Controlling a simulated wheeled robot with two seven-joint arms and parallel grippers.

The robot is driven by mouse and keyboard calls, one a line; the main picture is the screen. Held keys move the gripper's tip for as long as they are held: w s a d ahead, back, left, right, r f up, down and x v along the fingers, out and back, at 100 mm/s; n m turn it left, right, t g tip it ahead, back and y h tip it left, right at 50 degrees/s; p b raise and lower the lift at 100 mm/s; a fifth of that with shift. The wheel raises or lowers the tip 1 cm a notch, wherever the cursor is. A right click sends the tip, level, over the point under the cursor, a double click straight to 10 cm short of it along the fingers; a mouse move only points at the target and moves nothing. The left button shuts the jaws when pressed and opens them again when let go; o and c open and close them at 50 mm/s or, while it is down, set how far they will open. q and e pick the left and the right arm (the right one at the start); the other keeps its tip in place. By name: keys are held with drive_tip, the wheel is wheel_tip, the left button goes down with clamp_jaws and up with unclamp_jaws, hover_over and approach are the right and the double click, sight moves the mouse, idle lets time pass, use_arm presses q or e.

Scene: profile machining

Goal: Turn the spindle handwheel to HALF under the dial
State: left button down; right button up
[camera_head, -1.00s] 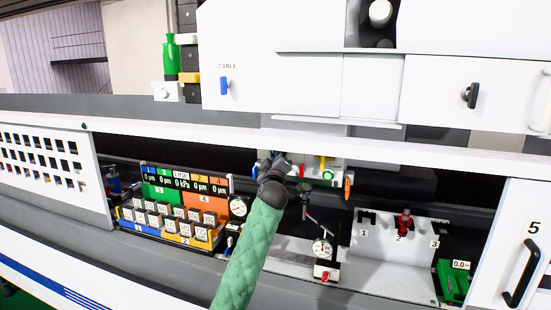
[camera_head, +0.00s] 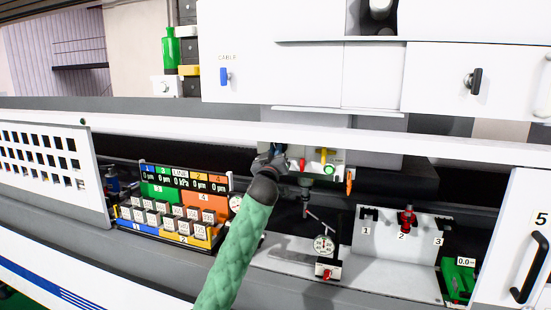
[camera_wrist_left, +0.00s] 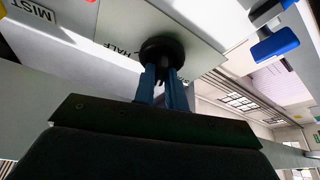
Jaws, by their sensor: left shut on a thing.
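The spindle handwheel (camera_wrist_left: 162,50) is a black round knob under a pale panel in the left wrist view. My left gripper (camera_wrist_left: 163,82) has blue fingers and is shut on the handwheel. The word HALF is printed on the panel just left of the wheel. In the head view my left gripper (camera_head: 272,160) reaches up to the spindle head (camera_head: 310,162), and my arm hides the wheel there. My right gripper is out of view.
A rack of white blocks with a coloured readout (camera_head: 185,180) stands left of my arm. A white numbered stand (camera_head: 380,235) with a red part (camera_head: 406,216) is to the right, beside a green box (camera_head: 460,277). The white machine rail (camera_head: 400,145) runs above.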

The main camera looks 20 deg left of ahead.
use_arm(q)
drive_tip(key=shift+a+m+g+h+p, duration=0.1)
drive_tip(key=shift+m+g+h+p, duration=0.2)
drive_tip(key=shift+m+h, duration=2.05)
drive_tip(key=shift+a+m+g+h+p, duration=0.15)
drive_tip(key=shift+m+g+h, duration=0.45)
drive_tip(key=shift+m, duration=3.3)
drive_tip(key=shift+a+m+g+h+p, duration=0.1)
drive_tip(key=shift+m+g+h+p, duration=0.1)
drive_tip(key=shift+m+h, duration=2.2)
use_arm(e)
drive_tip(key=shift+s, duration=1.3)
use_arm(q)
drive_tip(key=shift+m+y, duration=0.75)
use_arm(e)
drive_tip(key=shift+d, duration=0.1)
use_arm(q)
drive_tip(key=c, duration=1.4)
unclamp_jaws()
drive_tip(key=shift+c, duration=0.2)
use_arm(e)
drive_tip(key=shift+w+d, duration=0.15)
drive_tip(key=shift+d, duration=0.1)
